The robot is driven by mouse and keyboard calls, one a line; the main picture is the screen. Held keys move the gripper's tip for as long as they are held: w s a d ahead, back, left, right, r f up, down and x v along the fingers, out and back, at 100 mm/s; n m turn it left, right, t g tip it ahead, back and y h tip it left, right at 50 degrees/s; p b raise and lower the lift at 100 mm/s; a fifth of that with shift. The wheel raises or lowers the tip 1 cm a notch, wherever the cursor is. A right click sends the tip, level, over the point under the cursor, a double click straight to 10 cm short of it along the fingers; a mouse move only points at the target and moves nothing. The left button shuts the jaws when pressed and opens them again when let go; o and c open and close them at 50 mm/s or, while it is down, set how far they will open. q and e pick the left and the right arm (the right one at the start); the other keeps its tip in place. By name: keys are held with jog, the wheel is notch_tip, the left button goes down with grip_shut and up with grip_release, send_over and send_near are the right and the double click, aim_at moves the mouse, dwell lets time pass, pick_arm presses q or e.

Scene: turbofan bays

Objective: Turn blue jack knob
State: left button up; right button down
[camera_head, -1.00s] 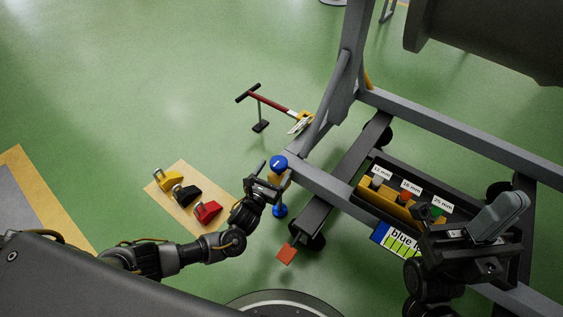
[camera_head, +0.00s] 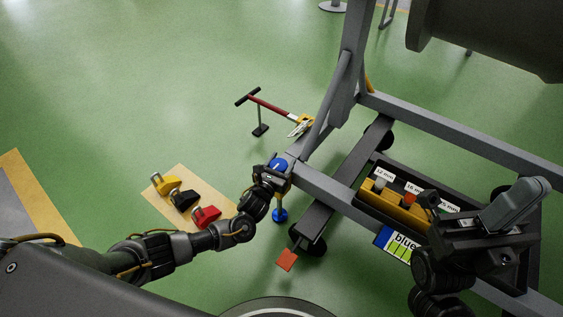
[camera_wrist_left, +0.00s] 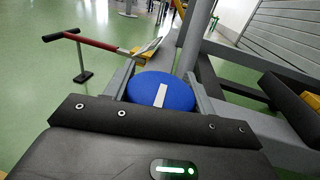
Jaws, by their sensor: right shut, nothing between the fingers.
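The blue jack knob (camera_head: 277,166) is a round disc with a white line on top. It sits on an upright jack with a blue foot (camera_head: 280,215) beside the grey stand's left corner. In the left wrist view the knob (camera_wrist_left: 160,92) lies just beyond my palm, its white line nearly upright in the picture. My left gripper (camera_head: 275,176) is at the knob, with one finger on each side of it. I cannot tell whether the fingers press on it. My right gripper (camera_head: 514,203) is shut and empty above the stand's right part.
Yellow, black and red chocks (camera_head: 206,216) lie on a tan mat to the left. A red-handled tool (camera_head: 268,104) stands behind the knob. A labelled tray (camera_head: 393,207) is on the grey stand (camera_head: 442,129). An orange-red plate (camera_head: 287,260) is at the front.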

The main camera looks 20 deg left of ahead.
pick_arm(q)
jog(key=shift+c, duration=1.2)
jog(key=shift+m+h, duration=0.3)
